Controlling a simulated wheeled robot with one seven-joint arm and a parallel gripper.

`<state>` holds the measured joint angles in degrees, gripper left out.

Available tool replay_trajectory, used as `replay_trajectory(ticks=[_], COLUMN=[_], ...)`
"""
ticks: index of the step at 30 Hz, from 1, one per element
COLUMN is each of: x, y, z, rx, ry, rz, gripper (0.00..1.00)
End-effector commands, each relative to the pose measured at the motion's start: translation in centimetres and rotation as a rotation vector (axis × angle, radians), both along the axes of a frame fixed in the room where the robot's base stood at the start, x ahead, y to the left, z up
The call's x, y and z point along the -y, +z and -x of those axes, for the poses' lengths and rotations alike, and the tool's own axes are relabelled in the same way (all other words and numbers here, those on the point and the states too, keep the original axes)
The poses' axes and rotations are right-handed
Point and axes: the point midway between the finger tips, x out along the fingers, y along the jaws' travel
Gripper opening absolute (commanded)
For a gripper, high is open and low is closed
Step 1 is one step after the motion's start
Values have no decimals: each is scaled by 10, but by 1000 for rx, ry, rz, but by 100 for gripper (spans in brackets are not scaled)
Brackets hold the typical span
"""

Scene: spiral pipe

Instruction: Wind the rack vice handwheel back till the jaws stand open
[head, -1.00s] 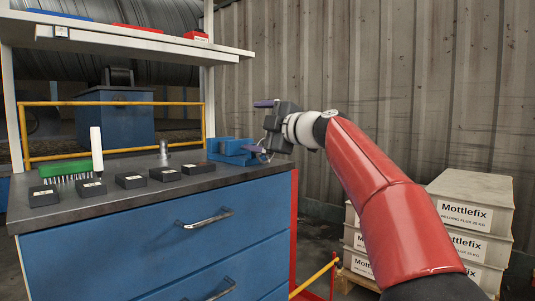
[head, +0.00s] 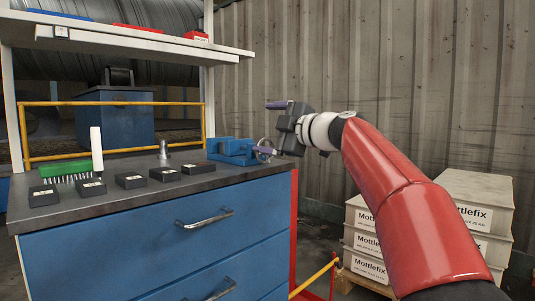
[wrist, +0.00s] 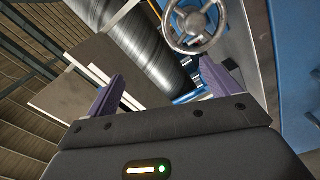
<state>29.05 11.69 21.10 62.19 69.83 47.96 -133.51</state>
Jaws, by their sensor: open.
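The blue rack vice (head: 230,147) sits at the right end of the grey workbench top in the head view. Its metal handwheel (wrist: 194,26) shows at the top of the wrist view, a spoked ring with a central hub. In the head view the wheel is small and partly hidden by the lower finger. My gripper (head: 270,128) is at the vice's right side, its two purple fingers spread wide. The wrist view shows the fingers (wrist: 162,78) open with nothing held, and the wheel beyond the right fingertip. I cannot tell the gap between the vice jaws.
A shelf (head: 140,42) hangs above. Stacked Mottlefix boxes (head: 470,195) stand at right. A corrugated wall (head: 400,80) is behind my arm.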

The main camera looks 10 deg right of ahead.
Motion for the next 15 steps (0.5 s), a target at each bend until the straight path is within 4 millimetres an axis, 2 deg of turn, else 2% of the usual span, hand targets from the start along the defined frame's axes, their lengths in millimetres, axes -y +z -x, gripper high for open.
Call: replay_trajectory(ticks=[15], x=[44], y=[-26], z=[-31], rx=[-538], ry=[-9], rz=[-739], gripper=[88])
